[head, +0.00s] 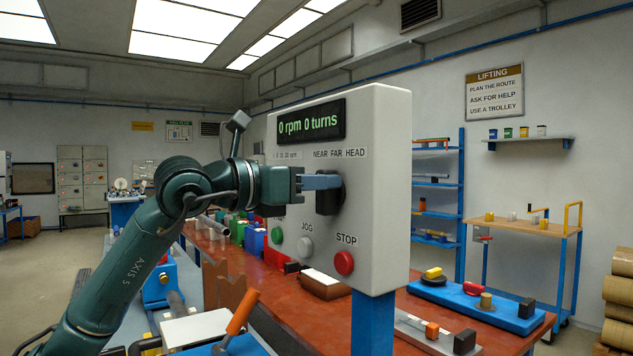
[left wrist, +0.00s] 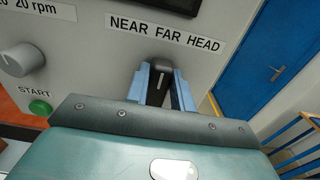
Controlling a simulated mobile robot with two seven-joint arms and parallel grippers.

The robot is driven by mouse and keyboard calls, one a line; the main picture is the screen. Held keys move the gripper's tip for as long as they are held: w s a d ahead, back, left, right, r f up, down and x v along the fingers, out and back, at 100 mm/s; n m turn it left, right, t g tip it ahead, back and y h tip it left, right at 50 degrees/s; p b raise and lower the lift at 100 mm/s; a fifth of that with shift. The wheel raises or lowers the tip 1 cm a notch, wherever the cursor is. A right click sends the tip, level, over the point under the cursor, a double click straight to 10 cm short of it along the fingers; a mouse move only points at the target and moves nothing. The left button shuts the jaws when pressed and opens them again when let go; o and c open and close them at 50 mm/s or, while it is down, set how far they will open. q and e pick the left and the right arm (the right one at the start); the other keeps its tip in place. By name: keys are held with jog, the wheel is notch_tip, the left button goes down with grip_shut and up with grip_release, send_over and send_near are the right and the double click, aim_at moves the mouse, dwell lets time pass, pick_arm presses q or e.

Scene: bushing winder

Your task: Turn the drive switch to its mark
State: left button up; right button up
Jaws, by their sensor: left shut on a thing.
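The drive switch is a black knob on the grey control panel (head: 385,130), below the label NEAR FAR HEAD. It shows in the head view (head: 329,203) and the left wrist view (left wrist: 160,80). A pale pointer line on its face points roughly up toward the middle of the label. My left gripper (head: 322,182) has its blue fingers on either side of the knob and is shut on it; the fingers also show in the left wrist view (left wrist: 160,92). The knob's lower part is hidden in the wrist view. My right gripper is not in view.
The panel's display (head: 311,121) reads 0 rpm 0 turns. A green button (head: 277,236), a grey JOG button (head: 306,246) and a red STOP button (head: 344,263) sit below the switch. A grey knob (left wrist: 16,60) is left of it.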

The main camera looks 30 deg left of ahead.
pick_arm(q)
jog(key=m, duration=0.5)
jog(key=d+m, duration=0.1)
jog(key=m, duration=0.2)
jog(key=shift+s+f+m, duration=0.2)
jog(key=shift+m, duration=0.1)
dwell(0.5)
jog(key=o, duration=1)
